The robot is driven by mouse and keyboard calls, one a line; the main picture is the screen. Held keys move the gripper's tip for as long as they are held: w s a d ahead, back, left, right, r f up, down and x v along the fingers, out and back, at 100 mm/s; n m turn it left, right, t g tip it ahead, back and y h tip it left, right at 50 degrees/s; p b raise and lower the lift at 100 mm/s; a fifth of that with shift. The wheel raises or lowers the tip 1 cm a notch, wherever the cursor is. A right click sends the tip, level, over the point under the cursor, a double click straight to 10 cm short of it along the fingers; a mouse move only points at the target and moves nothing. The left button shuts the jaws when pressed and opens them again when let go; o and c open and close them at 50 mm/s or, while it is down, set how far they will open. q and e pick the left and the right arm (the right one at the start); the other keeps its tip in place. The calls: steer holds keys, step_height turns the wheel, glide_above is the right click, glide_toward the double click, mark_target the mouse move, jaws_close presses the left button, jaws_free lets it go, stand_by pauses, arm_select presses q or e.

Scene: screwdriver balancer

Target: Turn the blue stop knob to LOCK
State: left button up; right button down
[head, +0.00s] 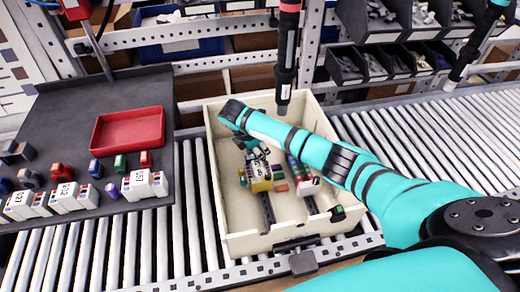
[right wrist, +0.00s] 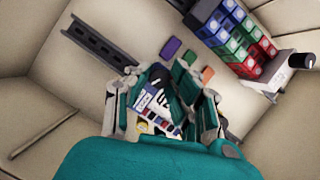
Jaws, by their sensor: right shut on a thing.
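My right arm reaches into the cream tote (head: 228,215). Its gripper (head: 257,150) points down inside it. In the right wrist view the gripper (right wrist: 165,112) is shut on a small pale labelled block (right wrist: 152,106) with coloured squares. The fingers hide part of this block. A yellow-and-white block (head: 260,178) shows just under the gripper in the head view; I cannot tell whether it is the held one. I cannot pick out the blue stop knob or a LOCK mark. My left gripper is not in view.
A block with blue, green and red squares (right wrist: 236,38), a purple piece (right wrist: 171,48) and a black rail (right wrist: 100,42) lie in the tote. A black screwdriver (head: 287,60) hangs over its back. A dark table (head: 95,95) with a red tray (head: 128,112) is left; rollers (head: 420,125) are clear.

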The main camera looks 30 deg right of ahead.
steer(key=shift+n, duration=0.3)
steer(key=n+b, duration=0.1)
steer(key=n+t+b, duration=0.1)
steer(key=n, duration=0.1)
steer(key=shift+s+f+n+t, duration=0.1)
steer(key=shift+f+n+t, duration=0.05)
steer(key=shift+n+t, duration=0.15)
steer(key=n+t+y+b, duration=0.1)
steer(key=n+b, duration=0.1)
steer(key=n, duration=0.1)
steer(key=shift+d, duration=0.1)
steer(key=shift+n+y+b, duration=0.3)
steer(key=shift+n+b, duration=0.5)
steer(key=shift+n, duration=0.1)
steer(key=c, duration=1.2)
jaws_free()
steer(key=shift+o, duration=0.2)
